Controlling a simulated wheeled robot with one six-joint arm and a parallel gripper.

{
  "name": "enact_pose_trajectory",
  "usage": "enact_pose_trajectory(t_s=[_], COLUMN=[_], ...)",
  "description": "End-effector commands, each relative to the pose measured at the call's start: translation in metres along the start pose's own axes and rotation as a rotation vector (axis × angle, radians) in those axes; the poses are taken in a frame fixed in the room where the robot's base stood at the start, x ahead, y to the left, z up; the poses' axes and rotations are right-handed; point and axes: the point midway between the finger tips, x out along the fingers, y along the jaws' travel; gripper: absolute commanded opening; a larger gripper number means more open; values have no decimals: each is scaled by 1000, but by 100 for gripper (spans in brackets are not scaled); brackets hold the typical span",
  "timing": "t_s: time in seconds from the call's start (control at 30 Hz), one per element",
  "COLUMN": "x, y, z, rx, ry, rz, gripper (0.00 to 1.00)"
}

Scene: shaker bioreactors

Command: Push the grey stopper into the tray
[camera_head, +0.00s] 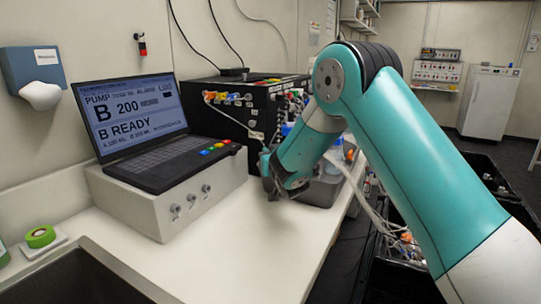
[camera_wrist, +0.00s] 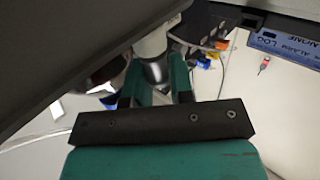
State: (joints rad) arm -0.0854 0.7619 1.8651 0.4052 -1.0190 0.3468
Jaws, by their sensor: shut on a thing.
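The grey tray (camera_head: 318,192) stands on the white bench behind my wrist, and my arm hides part of it. My gripper (camera_head: 266,163) is at the tray's left side, in front of the black box, and is small and partly hidden in the head view. In the wrist view, the teal fingers of my gripper (camera_wrist: 163,78) are closed around a pale cylindrical thing with a grey end (camera_wrist: 154,70). I cannot tell for sure whether this is the grey stopper. I make out no other grey stopper.
A laptop (camera_head: 130,125) sits on a pale control box (camera_head: 165,200) to the left. A black box (camera_head: 235,115) with coloured connectors and tubing stands behind. Blue-capped vessels (camera_head: 333,150) show by the tray. The bench front (camera_head: 250,260) is clear; a sink (camera_head: 75,280) lies front left.

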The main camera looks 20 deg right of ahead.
Motion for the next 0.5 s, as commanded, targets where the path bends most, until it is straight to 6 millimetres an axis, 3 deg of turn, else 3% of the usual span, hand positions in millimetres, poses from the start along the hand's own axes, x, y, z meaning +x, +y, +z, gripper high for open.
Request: enact_pose_trajectory(t_s=[0.37, 0.4, 0.5], x=[0, 0, 0], y=[0, 0, 0], z=[3, 3, 3], rx=[0, 0, 0], ry=[0, 0, 0], rz=[0, 0, 0], gripper=[0, 26, 49])
